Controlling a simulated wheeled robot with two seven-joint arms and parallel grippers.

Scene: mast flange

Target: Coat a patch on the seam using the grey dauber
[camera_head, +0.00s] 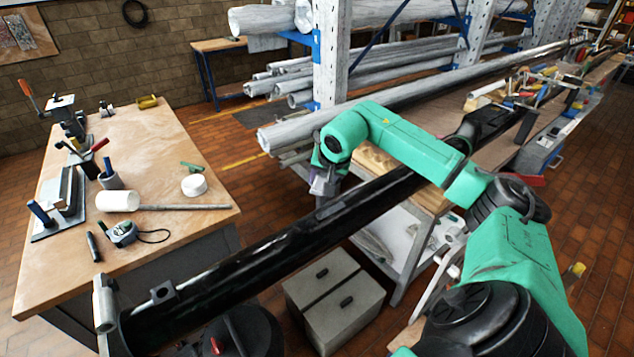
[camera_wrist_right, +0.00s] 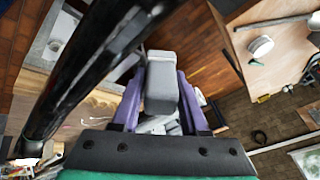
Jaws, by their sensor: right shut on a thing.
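The long black mast (camera_head: 250,258) runs from the lower left to the upper right in the head view. A dull greyish strip (camera_head: 338,207) shows on its upper side, just below my right gripper; I cannot tell if this is the seam or a coat on it. My right gripper (camera_head: 321,186), with purple fingers, is beside the mast near this strip. In the wrist view it is shut on the grey dauber (camera_wrist_right: 160,88), a blocky head between the fingers. The mast (camera_wrist_right: 95,65) passes to the left of the dauber there, apparently apart from it. My left gripper is out of view.
A wooden workbench (camera_head: 160,165) at left holds a white-headed mallet (camera_head: 118,201), a white tape roll (camera_head: 194,185) and several tools. Grey pipes (camera_head: 300,125) lie on a rack behind the mast. Grey boxes (camera_head: 335,300) stand on the floor below it.

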